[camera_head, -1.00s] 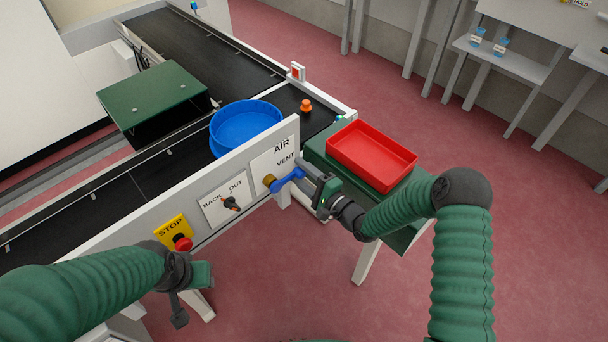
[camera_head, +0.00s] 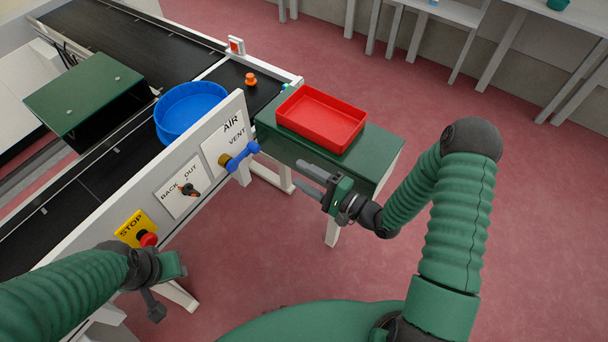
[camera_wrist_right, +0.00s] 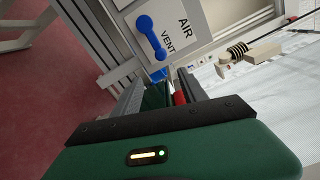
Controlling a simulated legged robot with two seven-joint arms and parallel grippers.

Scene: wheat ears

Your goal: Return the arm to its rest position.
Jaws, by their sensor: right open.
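My right gripper (camera_head: 299,176) is open and empty. It hangs in front of the green stand, to the right of and below the blue valve handle (camera_head: 243,155), apart from it. The handle sits on the AIR/VENT plate (camera_head: 222,140). In the right wrist view the blue handle (camera_wrist_right: 150,35) shows beyond the two open fingers (camera_wrist_right: 160,82), with a clear gap. My left gripper (camera_head: 165,285) is low at the left, near the red stop button; its fingers are too unclear to judge.
A red tray (camera_head: 321,146) sits on the green stand (camera_head: 385,152). A blue round tub (camera_head: 188,112) and an orange knob-like piece (camera_head: 251,79) are on the conveyor. A red stop button (camera_head: 148,240) and a BACK/OUT switch (camera_head: 187,190) are on the panel. The floor at right is clear.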

